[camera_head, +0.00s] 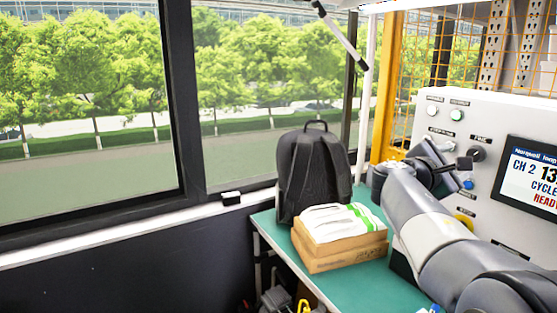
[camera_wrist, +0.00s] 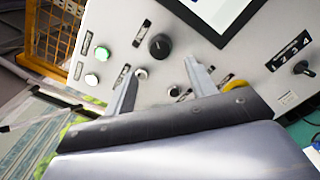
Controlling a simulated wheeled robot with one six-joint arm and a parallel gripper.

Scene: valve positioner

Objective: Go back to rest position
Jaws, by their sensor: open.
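My gripper (camera_wrist: 163,72) is open and empty in front of the white control panel (camera_wrist: 225,58). In the wrist view its two fingers are spread apart, with panel face between them. A black round knob (camera_wrist: 160,46) shows just beyond the gap, and I see no finger closed on it. In the head view my arm reaches in from the lower right, and my gripper (camera_head: 447,160) is close to the left part of the panel (camera_head: 425,130). Whether the fingers touch the panel is unclear.
The panel has a screen (camera_head: 530,176) reading CH 2 and READY, a green button (camera_head: 457,114), and a numbered selector (camera_wrist: 302,68). A black backpack (camera_head: 313,170) and a cardboard box (camera_head: 340,250) with a white package stand on the green table (camera_head: 385,288). Windows are behind.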

